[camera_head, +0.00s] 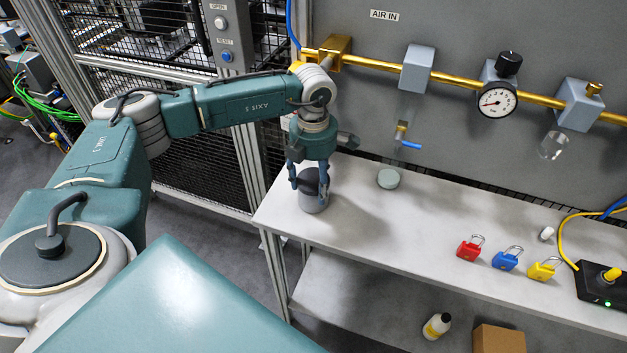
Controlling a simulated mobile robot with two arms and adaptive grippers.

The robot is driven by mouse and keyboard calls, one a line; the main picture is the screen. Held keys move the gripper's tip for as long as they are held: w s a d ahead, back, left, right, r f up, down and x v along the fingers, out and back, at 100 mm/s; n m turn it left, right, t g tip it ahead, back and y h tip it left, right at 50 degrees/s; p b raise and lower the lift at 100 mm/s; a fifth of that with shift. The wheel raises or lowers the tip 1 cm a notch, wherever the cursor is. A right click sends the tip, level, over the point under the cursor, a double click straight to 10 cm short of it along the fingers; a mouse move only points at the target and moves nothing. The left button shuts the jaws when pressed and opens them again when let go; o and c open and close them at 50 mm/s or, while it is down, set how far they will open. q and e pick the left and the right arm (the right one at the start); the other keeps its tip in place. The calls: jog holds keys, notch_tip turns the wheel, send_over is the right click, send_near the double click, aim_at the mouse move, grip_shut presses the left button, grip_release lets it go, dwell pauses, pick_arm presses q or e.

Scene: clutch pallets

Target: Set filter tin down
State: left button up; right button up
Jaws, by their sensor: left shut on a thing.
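The filter tin (313,201) is a grey cylinder with a dark top at the left end of the white bench (390,225). It stands upright, and its base appears to be at the bench top; I cannot tell whether it touches. My left gripper (310,182) points down from above with its fingers on either side of the tin, shut on it. The fingers hide part of the tin's top and sides. My right gripper is not in view.
A small round grey-green disc (388,179) lies right of the tin. Red (469,248), blue (507,259) and yellow (544,269) padlocks and a black box (603,288) are farther right. A brass pipe (450,79) with a gauge (496,100) runs behind. The bench's middle is clear.

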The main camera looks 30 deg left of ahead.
pick_arm(q)
jog(key=shift+f, duration=0.1)
jog(key=o, duration=1.3)
jog(key=shift+o, duration=0.2)
jog(key=shift+w+r, duration=0.1)
jog(key=shift+r, duration=0.25)
notch_tip(320, 180, up, 12)
jog(key=b, duration=0.4)
jog(key=shift+f, duration=0.2)
